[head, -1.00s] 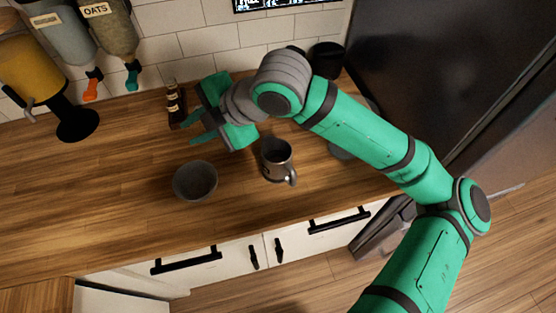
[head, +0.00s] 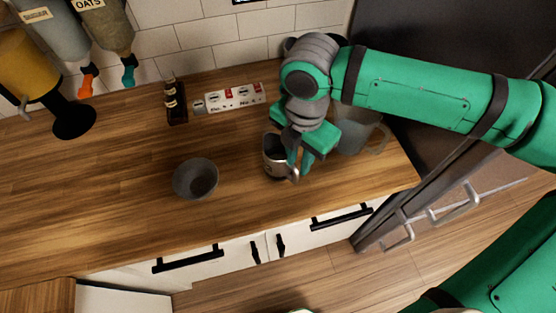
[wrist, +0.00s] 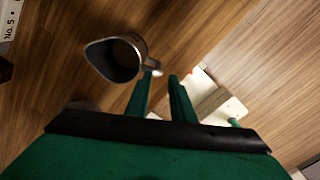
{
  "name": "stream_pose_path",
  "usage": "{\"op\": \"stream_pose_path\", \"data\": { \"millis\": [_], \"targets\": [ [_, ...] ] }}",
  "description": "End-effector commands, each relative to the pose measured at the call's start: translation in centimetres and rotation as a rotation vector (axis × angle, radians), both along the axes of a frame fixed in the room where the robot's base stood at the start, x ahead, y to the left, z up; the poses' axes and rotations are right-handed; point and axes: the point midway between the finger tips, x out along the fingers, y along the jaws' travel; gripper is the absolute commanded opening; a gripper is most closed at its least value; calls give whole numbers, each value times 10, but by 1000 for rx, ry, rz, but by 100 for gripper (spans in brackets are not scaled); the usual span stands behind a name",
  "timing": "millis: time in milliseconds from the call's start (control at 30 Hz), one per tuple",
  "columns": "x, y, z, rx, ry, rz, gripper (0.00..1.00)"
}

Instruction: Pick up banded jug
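The banded jug (head: 270,163), a small grey metal jug with a dark interior, stands upright on the wooden counter. My gripper (head: 296,166) points down at its right side, by the handle, and partly covers it. In the wrist view the jug (wrist: 108,60) is at upper left with its handle towards my fingers. There my gripper (wrist: 160,78) shows two green fingers apart, with a gap between them. The handle end is close to the fingertips; whether they touch it I cannot tell.
A dark grey bowl (head: 195,179) stands left of the jug. A large see-through pitcher (head: 372,135) stands close behind my gripper at right. The left counter is clear.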

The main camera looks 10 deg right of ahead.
Motion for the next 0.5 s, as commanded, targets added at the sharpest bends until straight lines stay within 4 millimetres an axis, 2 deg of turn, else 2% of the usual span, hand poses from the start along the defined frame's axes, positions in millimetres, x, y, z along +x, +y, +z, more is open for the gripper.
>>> {"op": "stream_pose_path", "data": {
  "millis": [100,367,500],
  "targets": [
    [-1,-2,-14,1,1,-6,22],
    [1,2,-32,0,0,2,22],
    [2,5,-51,-1,1,8,22]
  ]
}}
